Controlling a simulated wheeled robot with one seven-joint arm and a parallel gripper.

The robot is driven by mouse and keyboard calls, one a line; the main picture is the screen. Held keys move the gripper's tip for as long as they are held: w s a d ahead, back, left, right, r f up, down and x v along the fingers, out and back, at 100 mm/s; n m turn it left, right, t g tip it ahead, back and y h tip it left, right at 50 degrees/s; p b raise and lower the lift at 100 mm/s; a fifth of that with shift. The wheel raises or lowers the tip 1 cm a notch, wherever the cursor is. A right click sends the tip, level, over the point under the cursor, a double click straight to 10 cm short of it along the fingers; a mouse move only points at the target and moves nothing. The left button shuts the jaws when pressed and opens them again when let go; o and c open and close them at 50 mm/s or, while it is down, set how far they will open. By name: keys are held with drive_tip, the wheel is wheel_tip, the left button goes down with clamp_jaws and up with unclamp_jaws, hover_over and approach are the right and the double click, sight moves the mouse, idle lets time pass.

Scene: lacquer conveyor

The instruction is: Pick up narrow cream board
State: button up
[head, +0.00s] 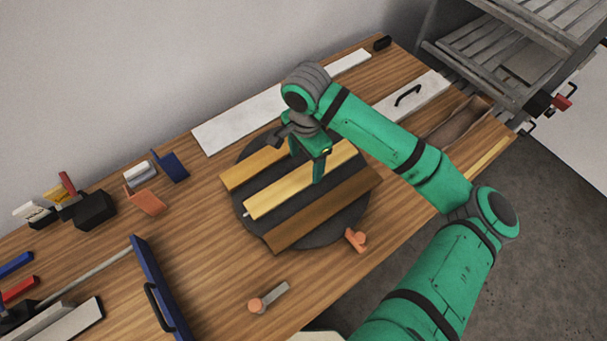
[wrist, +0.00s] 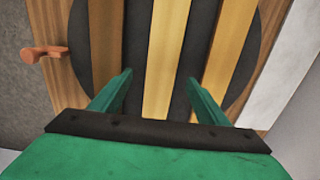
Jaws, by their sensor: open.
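A round dark turntable (head: 246,220) on the wooden bench carries three parallel boards. The pale yellow-cream board (head: 272,202) is in the middle, and it shows in the wrist view (wrist: 166,50). A golden board (head: 250,169) lies behind it, to its right in the wrist view (wrist: 230,45). A wide brown board (head: 320,214) lies in front of it. My gripper (head: 307,166) is open and empty over the middle board. In the wrist view its fingers (wrist: 158,88) show on either side of that board. The arm hides part of the boards; I cannot tell the fingertips' exact height.
An orange-handled tool (head: 356,239) lies close to the turntable's front right edge. Another (head: 268,298) lies near the bench front. A long white panel (head: 235,122) lies behind. A blue upright panel (head: 152,287), an orange holder (head: 146,199) and a blue holder (head: 170,166) stand left.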

sight(303, 176)
drive_tip(key=shift+a+f, duration=0.15)
drive_tip(key=shift+f, duration=1.3)
drive_tip(key=shift+a+f, duration=0.15)
drive_tip(key=shift+f, duration=1.3)
drive_tip(key=shift+c, duration=0.4)
drive_tip(key=c, duration=1.2)
drive_tip(key=shift+r, duration=0.2)
drive_tip(key=shift+d+r, duration=0.1)
drive_tip(key=shift+r, duration=4.75)
